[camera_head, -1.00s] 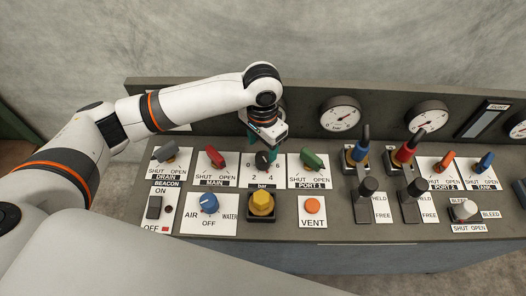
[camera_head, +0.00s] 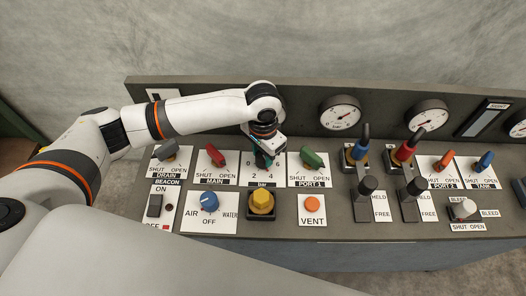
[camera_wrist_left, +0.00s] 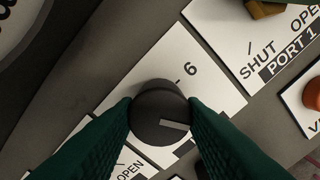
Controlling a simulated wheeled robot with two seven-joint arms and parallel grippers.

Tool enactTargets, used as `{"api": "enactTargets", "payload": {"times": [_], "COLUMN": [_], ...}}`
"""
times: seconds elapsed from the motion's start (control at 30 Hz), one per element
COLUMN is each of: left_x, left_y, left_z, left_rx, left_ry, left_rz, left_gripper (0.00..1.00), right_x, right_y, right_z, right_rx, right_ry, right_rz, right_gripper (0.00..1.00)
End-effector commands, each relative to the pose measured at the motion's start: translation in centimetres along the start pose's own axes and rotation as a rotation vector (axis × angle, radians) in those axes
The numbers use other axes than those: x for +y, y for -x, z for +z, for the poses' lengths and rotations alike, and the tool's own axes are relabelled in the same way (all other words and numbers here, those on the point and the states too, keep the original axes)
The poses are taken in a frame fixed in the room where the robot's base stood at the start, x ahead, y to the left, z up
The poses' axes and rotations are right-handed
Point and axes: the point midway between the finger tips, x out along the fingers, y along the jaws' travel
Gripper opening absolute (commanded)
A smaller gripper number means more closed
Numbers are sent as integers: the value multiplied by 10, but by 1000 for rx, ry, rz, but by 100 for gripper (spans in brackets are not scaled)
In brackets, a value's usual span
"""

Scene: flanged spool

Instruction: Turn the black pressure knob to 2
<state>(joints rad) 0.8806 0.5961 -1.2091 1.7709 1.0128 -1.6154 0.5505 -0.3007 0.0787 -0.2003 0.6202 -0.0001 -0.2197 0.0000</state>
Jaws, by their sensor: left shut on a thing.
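The black pressure knob (camera_wrist_left: 151,107) is in the middle of the left wrist view, on a white plate (camera_wrist_left: 205,48) where the mark 6 is readable. A pale line on the knob's top points to the right in that view; any number beyond it is hidden by a finger. My left gripper (camera_wrist_left: 160,116) has dark green fingers on both sides of the knob, shut on it. In the head view the left gripper (camera_head: 263,160) is over the bar plate and mostly hides the knob; 0, 2 and 4 show around it. My right gripper is not in view.
A red MAIN knob (camera_head: 215,155) is left of the gripper and a green PORT 1 knob (camera_head: 312,157) is right. A yellow knob (camera_head: 261,201) stands in front. Gauges (camera_head: 340,115) line the raised back panel. Levers (camera_head: 367,187) stand farther right.

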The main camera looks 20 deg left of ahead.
Motion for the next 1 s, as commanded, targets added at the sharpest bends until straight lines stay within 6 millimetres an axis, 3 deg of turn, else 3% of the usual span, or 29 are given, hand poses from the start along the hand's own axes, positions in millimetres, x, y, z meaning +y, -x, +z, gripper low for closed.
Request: {"api": "enactTargets", "payload": {"times": [0.27,0.47,1.0], "left_x": [0,0,0], "left_y": [3,5,5], "left_z": [0,0,1], "left_rx": [2,2,-1], "left_ry": [-41,-151,-645], "left_rz": [0,-1,-1], "left_gripper": [14,14,14], "right_x": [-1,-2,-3], "right_y": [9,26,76], "right_z": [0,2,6], "right_rx": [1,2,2], "right_ry": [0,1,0], "right_rz": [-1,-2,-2], "right_gripper": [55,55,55]}}
